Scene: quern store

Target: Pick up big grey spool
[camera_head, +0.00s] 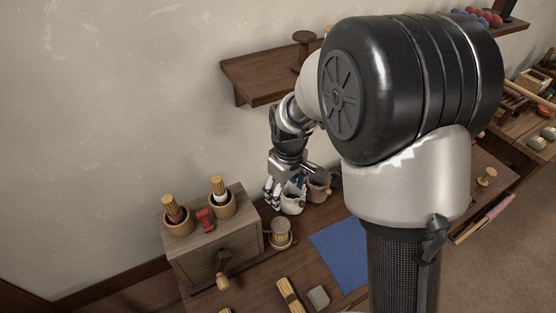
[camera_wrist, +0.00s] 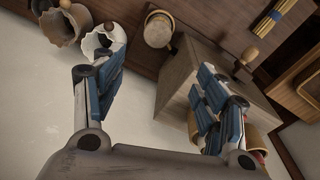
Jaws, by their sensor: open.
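I cannot pick out a clearly grey big spool. A dark brown spool-shaped thing (camera_head: 304,38) stands on the wall shelf in the head view, partly hidden behind my arm. A pale wooden spool-like piece (camera_head: 487,177) stands on the right part of the bench, and small grey rounded pieces (camera_head: 537,143) lie far right. My gripper (camera_head: 273,190) is beside a white jagged-rimmed pot (camera_head: 293,202), well below the shelf. In the wrist view my gripper (camera_wrist: 160,80) has its blue-padded fingers spread wide with nothing between them. The white pot (camera_wrist: 104,42) shows near the left finger.
A wooden box (camera_head: 215,255) holds two cups of sticks and a small red spool (camera_head: 205,220). A brown pot (camera_head: 319,185), a round tub (camera_head: 280,234), a blue cloth (camera_head: 342,252) and a grey block (camera_head: 318,297) are on the bench. The shelf (camera_head: 255,78) overhangs it.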

